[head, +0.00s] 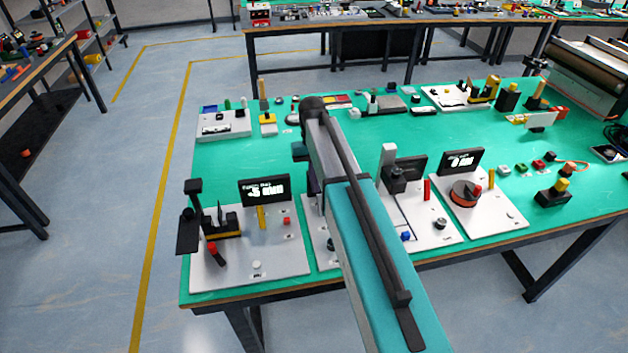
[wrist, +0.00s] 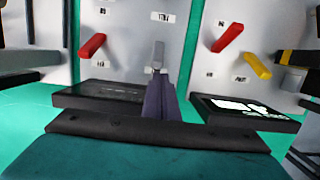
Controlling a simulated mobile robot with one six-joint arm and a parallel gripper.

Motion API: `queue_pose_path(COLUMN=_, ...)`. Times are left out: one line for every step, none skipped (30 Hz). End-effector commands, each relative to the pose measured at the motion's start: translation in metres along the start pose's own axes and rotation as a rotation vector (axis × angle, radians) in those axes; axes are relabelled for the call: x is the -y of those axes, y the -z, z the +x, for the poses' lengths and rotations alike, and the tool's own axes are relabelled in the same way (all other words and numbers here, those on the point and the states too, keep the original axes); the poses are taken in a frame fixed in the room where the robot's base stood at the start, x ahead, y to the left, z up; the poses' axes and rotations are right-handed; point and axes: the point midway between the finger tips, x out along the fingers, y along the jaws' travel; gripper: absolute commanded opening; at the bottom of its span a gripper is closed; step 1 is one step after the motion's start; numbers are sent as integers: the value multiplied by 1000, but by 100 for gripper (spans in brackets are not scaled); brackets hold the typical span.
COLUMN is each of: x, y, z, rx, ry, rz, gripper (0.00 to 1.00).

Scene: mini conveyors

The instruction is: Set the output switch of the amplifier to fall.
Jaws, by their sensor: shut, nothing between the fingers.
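The middle board (wrist: 125,40), in the wrist view, has a slanted red lever (wrist: 92,45), a dark screen box (wrist: 100,95) and small labels. It may be the amplifier; I cannot read its name. My gripper (wrist: 158,85) is shut and empty above this board. A small grey piece (wrist: 158,52) shows at the fingers' end; I cannot tell whether it is a fingertip or a switch lever. In the head view my arm hides most of the middle board (head: 320,245). The output switch and its setting cannot be made out.
The left board (head: 285,260) has a lit screen (head: 265,190), a yellow lever (head: 262,217) and a red lever (head: 213,252). Right of my arm stand a board with a red post (head: 427,190) and one with a red-orange disc (head: 465,193). The green table's middle (head: 440,130) is mostly clear.

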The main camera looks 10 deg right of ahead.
Motion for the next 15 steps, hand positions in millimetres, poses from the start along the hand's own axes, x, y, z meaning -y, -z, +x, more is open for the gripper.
queue_pose_path(x=0, y=0, z=5, rx=0, ry=0, rz=0, gripper=0)
queue_pose_path(x=0, y=0, z=6, rx=0, ry=0, rz=0, gripper=0)
queue_pose_path(x=0, y=0, z=8, rx=0, ry=0, rz=0, gripper=0)
queue_pose_path(x=0, y=0, z=8, rx=0, ry=0, rz=0, gripper=0)
queue_pose_path(x=0, y=0, z=9, rx=0, ry=0, rz=1, gripper=0)
queue_pose_path(x=0, y=0, z=9, rx=0, ry=0, rz=1, gripper=0)
queue_pose_path(x=0, y=0, z=9, rx=0, ry=0, rz=1, gripper=0)
queue_pose_path(x=-1, y=0, z=9, rx=0, ry=0, rz=1, gripper=0)
queue_pose_path(x=-1, y=0, z=9, rx=0, ry=0, rz=1, gripper=0)
queue_pose_path(x=-1, y=0, z=9, rx=0, ry=0, rz=1, gripper=0)
queue_pose_path(x=-1, y=0, z=9, rx=0, ry=0, rz=1, gripper=0)
queue_pose_path(x=-1, y=0, z=9, rx=0, ry=0, rz=1, gripper=0)
queue_pose_path(x=-1, y=0, z=9, rx=0, ry=0, rz=1, gripper=0)
queue_pose_path(x=-1, y=0, z=9, rx=0, ry=0, rz=1, gripper=0)
queue_pose_path(x=4, y=0, z=9, rx=0, ry=0, rz=2, gripper=0)
